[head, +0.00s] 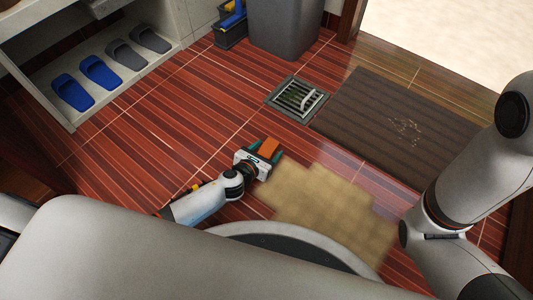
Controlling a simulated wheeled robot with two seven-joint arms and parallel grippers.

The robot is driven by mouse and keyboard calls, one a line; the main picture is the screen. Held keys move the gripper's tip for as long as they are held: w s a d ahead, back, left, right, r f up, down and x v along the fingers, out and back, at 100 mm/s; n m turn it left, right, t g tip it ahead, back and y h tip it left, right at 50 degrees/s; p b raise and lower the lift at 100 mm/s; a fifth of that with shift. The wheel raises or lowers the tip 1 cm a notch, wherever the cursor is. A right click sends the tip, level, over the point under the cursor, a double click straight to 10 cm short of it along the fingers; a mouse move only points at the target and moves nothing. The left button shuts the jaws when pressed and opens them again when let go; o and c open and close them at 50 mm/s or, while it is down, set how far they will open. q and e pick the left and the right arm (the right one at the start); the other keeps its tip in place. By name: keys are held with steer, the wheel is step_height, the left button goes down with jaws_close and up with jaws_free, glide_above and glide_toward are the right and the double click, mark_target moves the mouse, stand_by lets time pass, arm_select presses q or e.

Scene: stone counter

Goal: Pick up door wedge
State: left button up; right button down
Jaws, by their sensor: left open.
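An orange block that looks like the door wedge (269,146) lies on the red striped floor, below the floor drain in the head view. My left gripper (262,157) reaches low to the floor and is open. Its fingers are at the orange block, one on each side as far as I can see. Contact is too small to tell. The near end of the block is partly hidden by the gripper. My right arm shows at the right, but its gripper is out of view.
A floor drain (297,98) and a brown doormat (397,125) lie beyond the gripper. A tan patch (325,212) covers the floor to its right. A grey bin (284,28) stands at the back. A shelf at the left holds blue slippers (73,92) and grey slippers (125,54).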

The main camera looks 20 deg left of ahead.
arm_select(q)
steer(key=shift+c, duration=0.4)
steer(key=c, duration=1)
steer(key=shift+r, duration=0.15)
